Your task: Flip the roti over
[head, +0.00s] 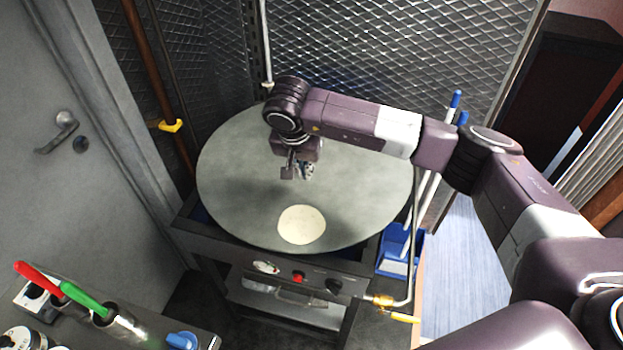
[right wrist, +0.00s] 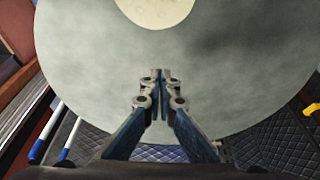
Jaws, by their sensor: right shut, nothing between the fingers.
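The roti (head: 301,225) is a pale round disc lying flat near the front edge of the large round grey griddle (head: 232,170). My right gripper (head: 298,176) is over the griddle, a little behind the roti and apart from it. In the right wrist view the fingers of my right gripper (right wrist: 161,76) are shut together with nothing between them. That view shows the roti (right wrist: 155,8) at the top edge, partly cut off, beyond the fingertips on the griddle (right wrist: 240,60). My left gripper is not in view.
The griddle's stand has a front panel with a red button (head: 299,277). A blue bin (head: 400,252) hangs at its right. Red (head: 38,274) and green (head: 84,299) handles stand on a counter at lower left. Mesh walls close off the back. The rest of the griddle is bare.

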